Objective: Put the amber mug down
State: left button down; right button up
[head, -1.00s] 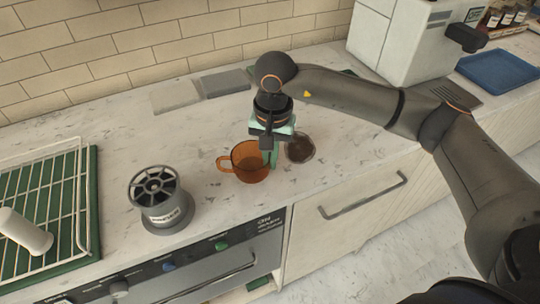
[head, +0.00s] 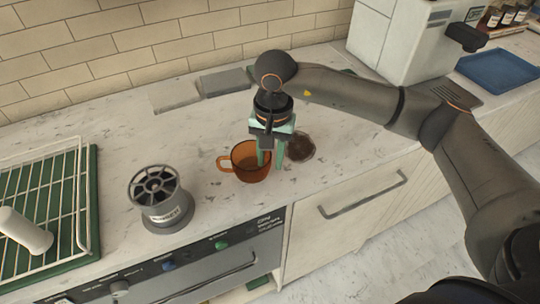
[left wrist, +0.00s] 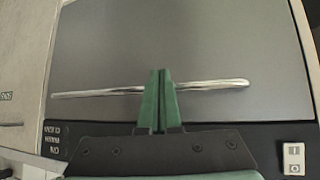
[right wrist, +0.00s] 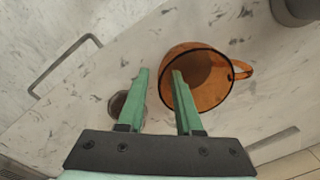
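The amber mug (head: 250,163), see-through orange with its handle to the left, stands upright on the pale marble counter (head: 230,205). It also shows in the right wrist view (right wrist: 210,90), with its handle to the right. My right gripper (head: 271,160) is over the mug's right side, pointing down. In the right wrist view its green fingers (right wrist: 159,72) are spread apart with nothing clamped between them. One fingertip overlaps the mug's rim; I cannot tell whether it touches. My left gripper (left wrist: 161,72) has its fingers together and empty, before a grey oven front (left wrist: 200,45).
A dark brown round thing (head: 300,146) is close to the right of my right gripper. A grey canister-like device (head: 160,200) stands left of the mug. A wire rack on a green tray (head: 92,200) is farther left. Grey plates (head: 225,82) lie behind.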

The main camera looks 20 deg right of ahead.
notch_tip(320, 180, up, 12)
jog(key=shift+s+d+b, duration=0.15)
jog(key=shift+d+b, duration=0.05)
jog(key=shift+b, duration=0.25)
jog(key=shift+s, duration=0.1)
